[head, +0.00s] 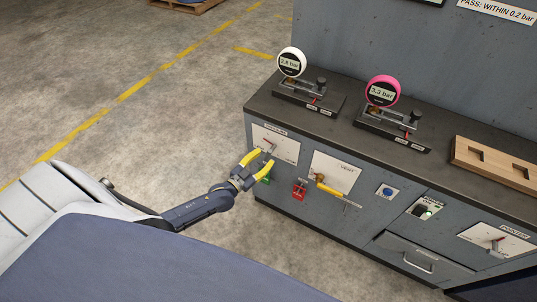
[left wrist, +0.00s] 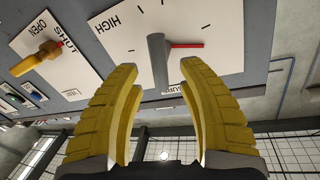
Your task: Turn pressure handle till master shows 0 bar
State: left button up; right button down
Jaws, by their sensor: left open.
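The pressure handle (left wrist: 157,60) is a grey lever with a red pointer on a white plate (left wrist: 218,20) marked HIGH. The same plate (head: 287,150) is at the cabinet front's left end in the head view. My left gripper (head: 266,157) is open in front of it. In the left wrist view its yellow fingers (left wrist: 159,68) stand on either side of the handle, with gaps visible. The white gauge (head: 292,62) appears to read 2.8 bar and the pink gauge (head: 382,91) 3.3 bar; I cannot tell which is the master. My right gripper is out of view.
A VENT plate (head: 335,172) with a yellow lever (head: 328,189) is right of the pressure plate. Further right are a blue button (head: 387,191), a drawer (head: 420,258) and a POWER switch plate (head: 497,243). A wooden block (head: 495,165) lies on top.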

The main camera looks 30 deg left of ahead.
aim_at(267, 156)
pick_arm(q)
jog(key=shift+x, duration=1.55)
jog(key=shift+o, duration=0.2)
grip_shut()
